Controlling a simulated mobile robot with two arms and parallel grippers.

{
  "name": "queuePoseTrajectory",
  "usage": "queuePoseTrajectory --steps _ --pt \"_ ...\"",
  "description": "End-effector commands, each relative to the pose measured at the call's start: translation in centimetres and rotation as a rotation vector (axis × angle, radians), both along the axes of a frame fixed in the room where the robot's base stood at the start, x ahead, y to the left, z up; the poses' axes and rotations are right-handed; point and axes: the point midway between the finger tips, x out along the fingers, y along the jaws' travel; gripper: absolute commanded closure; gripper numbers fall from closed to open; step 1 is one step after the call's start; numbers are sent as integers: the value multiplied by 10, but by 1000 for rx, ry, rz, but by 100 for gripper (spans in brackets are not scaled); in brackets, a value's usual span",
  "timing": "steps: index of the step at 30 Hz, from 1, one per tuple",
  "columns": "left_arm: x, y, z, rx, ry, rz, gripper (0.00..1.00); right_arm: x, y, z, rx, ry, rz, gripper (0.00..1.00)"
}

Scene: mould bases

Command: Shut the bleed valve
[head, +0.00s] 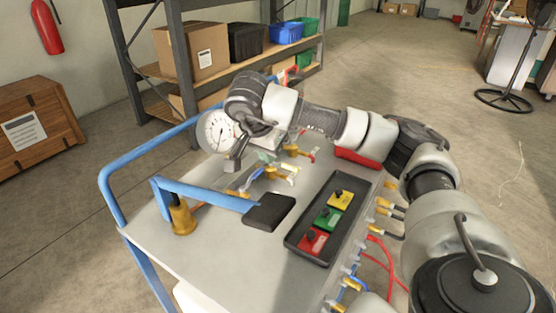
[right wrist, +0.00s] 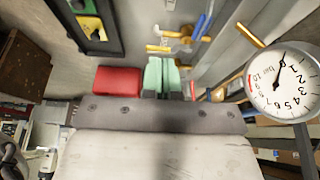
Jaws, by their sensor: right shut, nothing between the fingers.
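Several brass valves and fittings stand on the grey cart top (head: 240,275); I cannot tell which is the bleed valve. A brass fitting (head: 282,174) with small levers sits near the gauge in the head view. Brass valve parts (right wrist: 175,34), one with a blue lever (right wrist: 205,27), show in the right wrist view. My right gripper (head: 265,157) is shut and empty beside these fittings; its green fingers (right wrist: 163,73) show in the wrist view, pointing toward the brass parts. The arm hides part of the cart behind it. My left gripper is not in view.
A round pressure gauge (head: 217,131) stands close left of my right gripper. A blue lever (head: 205,195) with a black grip (head: 269,210) crosses the cart. A black tray (head: 294,237) holds yellow, green and red blocks. Hoses hang at the right edge; shelves (head: 215,75) stand behind.

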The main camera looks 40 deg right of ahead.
Motion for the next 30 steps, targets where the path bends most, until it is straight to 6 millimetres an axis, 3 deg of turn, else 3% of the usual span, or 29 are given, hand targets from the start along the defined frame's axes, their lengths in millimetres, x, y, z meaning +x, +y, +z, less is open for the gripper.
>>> queuePoseTrajectory --steps 15,21,30 --pt "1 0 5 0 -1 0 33 10 -38 -90 -1 4 -4 100" --pt "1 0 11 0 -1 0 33 18 -64 -87 -1 2 -3 100" --pt "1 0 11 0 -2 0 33 20 -73 -88 0 1 1 100"
